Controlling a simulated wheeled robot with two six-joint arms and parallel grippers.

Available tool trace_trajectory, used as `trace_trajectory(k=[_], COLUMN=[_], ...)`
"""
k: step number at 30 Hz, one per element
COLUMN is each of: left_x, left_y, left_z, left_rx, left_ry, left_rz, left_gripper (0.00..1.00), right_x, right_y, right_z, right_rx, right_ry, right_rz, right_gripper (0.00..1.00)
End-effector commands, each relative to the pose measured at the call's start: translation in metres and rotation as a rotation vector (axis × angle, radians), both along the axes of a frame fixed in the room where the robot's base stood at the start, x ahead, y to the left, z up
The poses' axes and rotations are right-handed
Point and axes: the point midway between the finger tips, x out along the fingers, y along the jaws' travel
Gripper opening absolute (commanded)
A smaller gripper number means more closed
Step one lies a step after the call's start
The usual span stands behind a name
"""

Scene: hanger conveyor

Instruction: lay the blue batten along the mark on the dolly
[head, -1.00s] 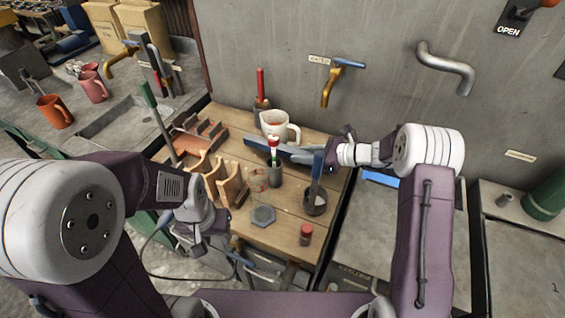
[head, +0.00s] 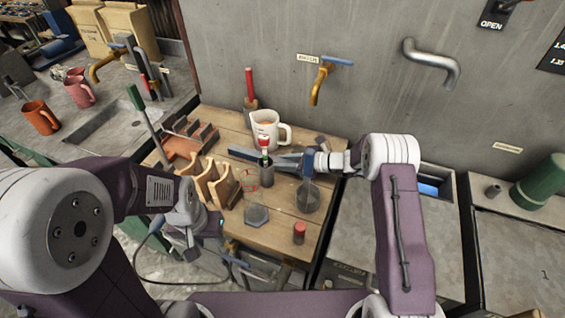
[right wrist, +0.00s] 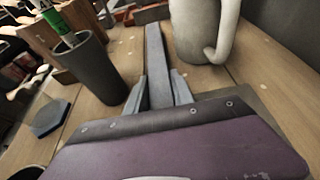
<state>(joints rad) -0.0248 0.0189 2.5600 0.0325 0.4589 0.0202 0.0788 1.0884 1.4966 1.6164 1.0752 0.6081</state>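A long grey-blue bar (head: 243,153), which may be the batten, extends left from my right gripper (head: 300,162) over the wooden bench in the head view. In the right wrist view the bar (right wrist: 154,50) runs away between the two fingers (right wrist: 160,92), which sit close against its sides; the gripper looks shut on its near end. Whether the bar touches the bench is unclear. My left gripper (head: 208,243) hangs low at the bench's front left, its fingers too unclear to read. I cannot make out a dolly or its mark.
A white mug (head: 267,130) stands close behind the bar; a dark cup (head: 267,175) holding a green-and-red item stands in front. A dark pot (head: 308,198), a hexagonal block (head: 256,215) and a red-capped jar (head: 299,233) are nearby. Something bright blue (head: 430,187) lies in the right counter.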

Motion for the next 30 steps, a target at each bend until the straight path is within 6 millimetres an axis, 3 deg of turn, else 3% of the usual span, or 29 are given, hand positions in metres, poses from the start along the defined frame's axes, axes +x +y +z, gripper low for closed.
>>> trace_trajectory(k=[2,12,24,30], left_x=[0.0,0.0,0.0,0.0], left_y=[0.0,0.0,0.0,0.0], left_z=[0.0,0.006,0.002,0.002], left_rx=[0.0,0.0,0.0,0.0], left_ry=[0.0,0.0,0.0,0.0], left_rz=[0.0,0.0,0.0,0.0], left_gripper=[0.36,0.36,0.36,0.36], right_x=[0.0,0.0,-0.032,-0.041], right_y=[0.0,0.0,-0.08,-0.101], right_z=[0.0,0.007,0.039,0.048], right_rx=[0.0,0.0,-0.001,0.0], right_ry=[0.0,-0.001,-0.001,0.0], right_rz=[0.0,0.0,-0.004,-0.001], right_gripper=[0.49,0.49,0.49,0.49])
